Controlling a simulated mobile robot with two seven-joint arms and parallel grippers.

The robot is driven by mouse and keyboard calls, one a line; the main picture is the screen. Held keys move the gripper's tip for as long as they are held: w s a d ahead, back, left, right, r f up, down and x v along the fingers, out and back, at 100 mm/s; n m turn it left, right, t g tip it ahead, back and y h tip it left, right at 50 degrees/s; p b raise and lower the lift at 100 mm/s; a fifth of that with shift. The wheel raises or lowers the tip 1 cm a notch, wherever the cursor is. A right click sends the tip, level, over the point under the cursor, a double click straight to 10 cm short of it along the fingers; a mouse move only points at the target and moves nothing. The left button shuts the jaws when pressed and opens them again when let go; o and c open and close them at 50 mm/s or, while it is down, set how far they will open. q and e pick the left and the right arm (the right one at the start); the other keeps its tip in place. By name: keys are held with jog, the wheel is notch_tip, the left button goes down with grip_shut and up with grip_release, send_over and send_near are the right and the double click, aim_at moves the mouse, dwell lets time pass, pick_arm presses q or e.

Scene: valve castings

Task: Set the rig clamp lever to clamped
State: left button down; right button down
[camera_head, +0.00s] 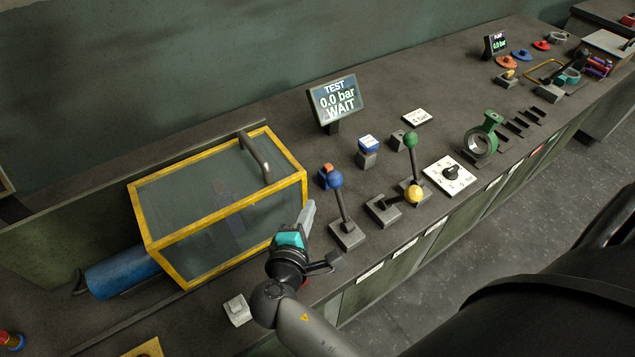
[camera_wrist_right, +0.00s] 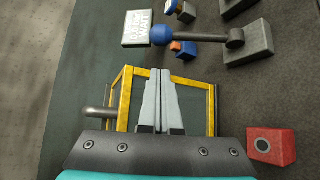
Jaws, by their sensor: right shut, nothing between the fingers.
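Three ball-topped levers stand on the bench in the head view: one with a blue ball (camera_head: 335,179), one with a yellow ball (camera_head: 414,194) and one with a green ball (camera_head: 410,140). I cannot read which is the rig clamp lever. The blue and green levers stand roughly upright; the yellow one leans over to the right. My right gripper (camera_head: 308,214) is shut and empty, left of the blue lever and by the yellow-framed box. In the wrist view its fingers (camera_wrist_right: 160,82) are together, apart from the blue lever (camera_wrist_right: 162,36). My left gripper is not in view.
The yellow-framed clear box (camera_head: 219,213) with a grey handle is close to my right gripper. A display (camera_head: 337,102) reads TEST 0.0 bar WAIT. A red block (camera_wrist_right: 272,145) shows in the wrist view.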

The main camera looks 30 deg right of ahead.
aim_at(341, 202)
dwell(0.3)
jog(key=x, duration=1)
